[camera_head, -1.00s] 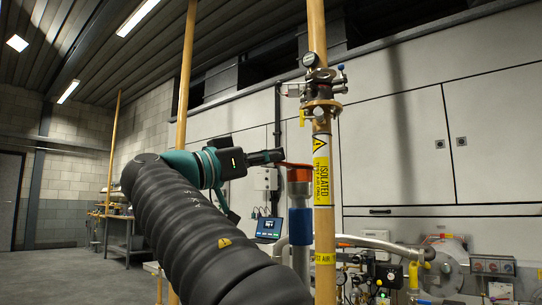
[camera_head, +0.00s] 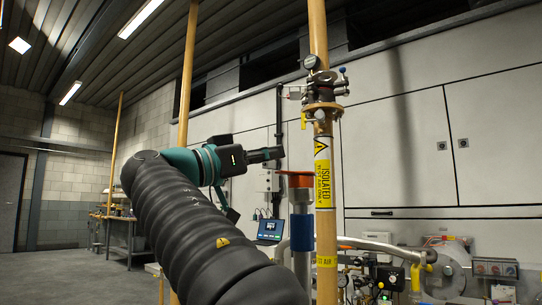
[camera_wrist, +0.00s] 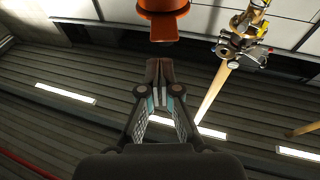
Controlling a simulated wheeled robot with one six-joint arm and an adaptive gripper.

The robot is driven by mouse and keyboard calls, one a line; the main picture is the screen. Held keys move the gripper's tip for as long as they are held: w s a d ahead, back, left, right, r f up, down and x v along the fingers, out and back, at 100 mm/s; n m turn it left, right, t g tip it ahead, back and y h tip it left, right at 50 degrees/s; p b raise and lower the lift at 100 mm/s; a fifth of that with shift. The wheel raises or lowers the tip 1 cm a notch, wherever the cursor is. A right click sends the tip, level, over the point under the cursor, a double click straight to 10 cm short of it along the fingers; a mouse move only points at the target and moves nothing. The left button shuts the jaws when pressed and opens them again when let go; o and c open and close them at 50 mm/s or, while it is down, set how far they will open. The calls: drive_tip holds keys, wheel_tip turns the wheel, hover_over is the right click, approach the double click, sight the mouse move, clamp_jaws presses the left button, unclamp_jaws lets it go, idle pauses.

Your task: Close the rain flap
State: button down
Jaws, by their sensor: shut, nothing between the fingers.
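The orange rain flap (camera_head: 293,173) is at the top of an upright stack pipe with an orange collar (camera_head: 300,181) and a blue band (camera_head: 301,228). In the head view the flap looks like a thin, roughly level plate across the pipe top; whether it seats fully I cannot tell. My gripper (camera_head: 280,153) is shut and empty, just above and left of the flap, with a small gap. In the wrist view my gripper (camera_wrist: 160,64) has its fingers together, below the orange pipe top (camera_wrist: 163,22), with a gap between them.
A yellow pipe (camera_head: 319,95) with a gauge and valve cluster (camera_head: 322,95) stands just right of the stack pipe and bears an isolated label (camera_head: 322,180). A laptop (camera_head: 269,229) is behind. Hoses and equipment are low on the right. The floor at left is clear.

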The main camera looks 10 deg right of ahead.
drive_tip(key=b+v, duration=0.1)
drive_tip(key=v, duration=0.8)
drive_tip(key=shift+s+a+f, duration=0.2)
drive_tip(key=shift+a, duration=0.1)
